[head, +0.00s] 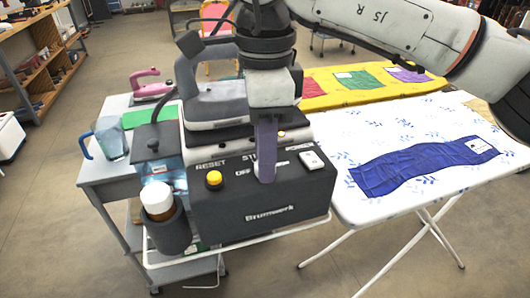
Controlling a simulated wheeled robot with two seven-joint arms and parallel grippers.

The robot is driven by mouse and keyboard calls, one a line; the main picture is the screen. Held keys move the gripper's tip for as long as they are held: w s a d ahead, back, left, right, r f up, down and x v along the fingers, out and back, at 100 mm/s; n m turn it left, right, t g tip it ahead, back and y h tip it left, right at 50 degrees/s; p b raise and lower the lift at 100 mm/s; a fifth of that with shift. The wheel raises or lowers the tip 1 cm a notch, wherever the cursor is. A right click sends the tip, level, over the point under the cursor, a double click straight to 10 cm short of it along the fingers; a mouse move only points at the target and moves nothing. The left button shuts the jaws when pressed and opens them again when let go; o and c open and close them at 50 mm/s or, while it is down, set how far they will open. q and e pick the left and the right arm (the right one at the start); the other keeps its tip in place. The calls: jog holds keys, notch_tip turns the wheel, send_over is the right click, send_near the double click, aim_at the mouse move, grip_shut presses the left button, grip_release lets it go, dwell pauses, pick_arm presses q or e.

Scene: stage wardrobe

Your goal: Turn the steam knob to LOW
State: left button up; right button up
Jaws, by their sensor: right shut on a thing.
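The steam station (235,212) is a dark box marked Brunnwerk, standing at the near end of the ironing board. Its top face carries RESET, a partly covered label starting "ST", OFF and POWER. The steam knob lies at my right gripper's fingertips and is mostly hidden, so I cannot read its setting. My right gripper (266,176) comes down from above and is shut on the knob. My left gripper is out of view.
A yellow button (214,179) and a white power switch (313,160) flank the gripper. A grey iron (215,102) rests behind. A cup holder with an amber bottle (159,200) is at left. Blue cloth (420,165) lies on the ironing board (360,208). A blue-handled jug (108,138) stands left.

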jog(key=shift+r, duration=0.1)
jog(key=o, duration=1.1)
jog(key=shift+c, duration=0.2)
notch_tip(320, 180, up, 10)
jog(key=shift+p, duration=0.3)
jog(key=shift+r, duration=0.1)
